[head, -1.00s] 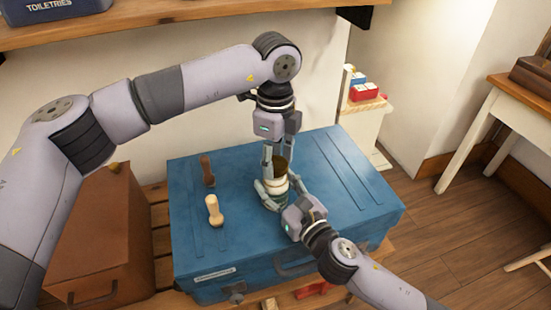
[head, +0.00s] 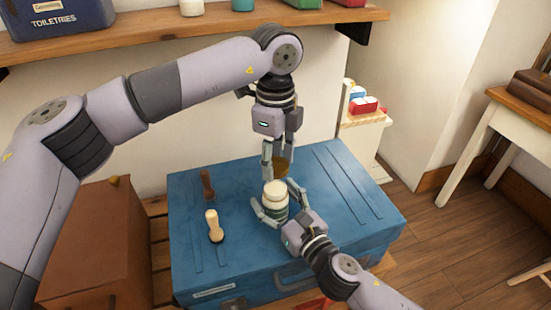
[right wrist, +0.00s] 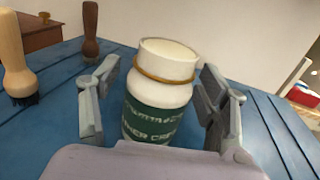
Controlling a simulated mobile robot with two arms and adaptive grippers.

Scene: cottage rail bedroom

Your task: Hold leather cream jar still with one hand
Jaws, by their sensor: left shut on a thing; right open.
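The leather cream jar (head: 275,198) is white with a green label and stands on the blue trunk, uncovered, with a pale top. In the right wrist view the jar (right wrist: 158,95) shows a gold ring around its neck. My right gripper (head: 281,206) is open, with one finger on each side of the jar; the right wrist view shows gaps between the fingers and the jar.
Two brushes, one pale (head: 212,224) and one dark (head: 207,186), stand on the blue trunk (head: 340,200) left of the jar. A brown case (head: 95,245) is farther left. A wooden shelf (head: 180,37) runs above. The trunk's right side is clear.

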